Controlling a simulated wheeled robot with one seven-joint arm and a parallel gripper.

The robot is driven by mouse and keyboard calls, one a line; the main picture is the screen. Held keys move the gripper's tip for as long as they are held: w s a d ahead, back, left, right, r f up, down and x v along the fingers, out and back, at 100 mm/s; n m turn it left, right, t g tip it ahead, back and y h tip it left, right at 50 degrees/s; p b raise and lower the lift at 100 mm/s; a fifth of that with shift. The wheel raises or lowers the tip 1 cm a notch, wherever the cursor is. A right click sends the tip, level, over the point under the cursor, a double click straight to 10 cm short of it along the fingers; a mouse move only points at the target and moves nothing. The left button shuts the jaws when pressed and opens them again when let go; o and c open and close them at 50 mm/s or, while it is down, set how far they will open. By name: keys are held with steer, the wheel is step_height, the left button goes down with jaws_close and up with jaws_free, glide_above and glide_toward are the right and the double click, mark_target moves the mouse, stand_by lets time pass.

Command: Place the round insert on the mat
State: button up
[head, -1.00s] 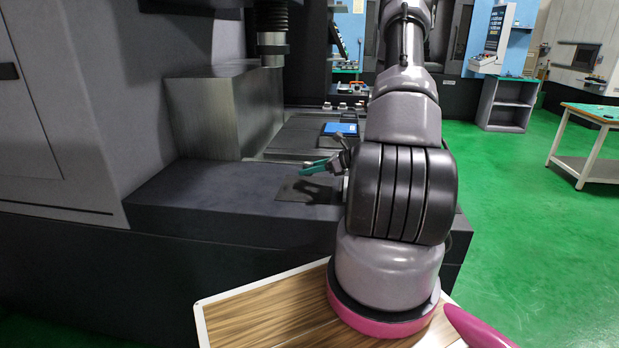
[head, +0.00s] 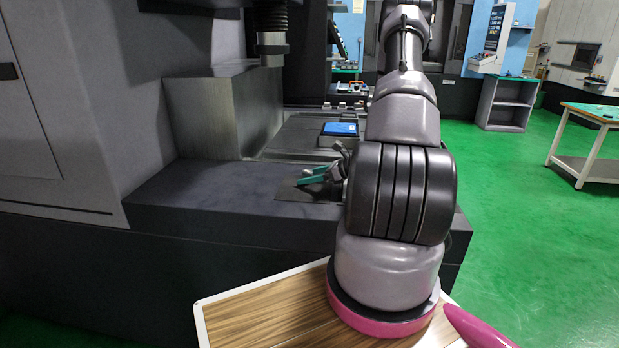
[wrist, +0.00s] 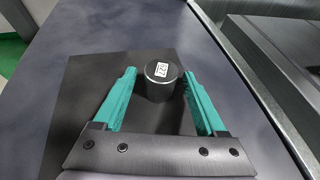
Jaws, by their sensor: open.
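The round insert (wrist: 162,84) is a dark metal cylinder with a small white label on its top. In the wrist view it stands upright at the far right part of the dark square mat (wrist: 85,85), seemingly resting on it. My gripper (wrist: 159,74) is open, with its teal fingers on either side of the insert. A gap shows at the left finger; the right finger is close, and I cannot tell whether it touches. In the head view my gripper (head: 316,176) is low over the mat (head: 288,193). The insert is not clearly visible there.
The mat lies on a dark machine ledge (head: 210,190). Behind it is the machine bed with a blue item (head: 340,129). A large metal block (head: 225,115) stands at left, below a hanging machine head (head: 271,40). The ledge left of the mat is clear.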

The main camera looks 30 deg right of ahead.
steer(key=v, duration=1.2)
steer(key=shift+r, duration=0.1)
steer(key=s+a+r+n+g, duration=0.2)
steer(key=a+r+n+g, duration=0.1)
steer(key=a+r+n, duration=0.45)
steer(key=s+a+r+n+g, duration=0.2)
steer(key=a+r+n+g, duration=0.25)
steer(key=a+r, duration=0.55)
steer(key=s+a+r+n+t+h, duration=0.2)
steer(key=s+a+r+n+h, duration=0.1)
steer(key=s+r+n, duration=0.2)
steer(key=s+a+r+n+t+h, duration=0.2)
steer(key=s+r+n+h, duration=0.2)
steer(key=s+r, duration=0.5)
steer(key=r+n, duration=0.2)
steer(key=shift+a+n+t, duration=0.3)
steer(key=shift+a+t, duration=0.05)
steer(key=shift+a, duration=0.05)
steer(key=shift+s, duration=0.15)
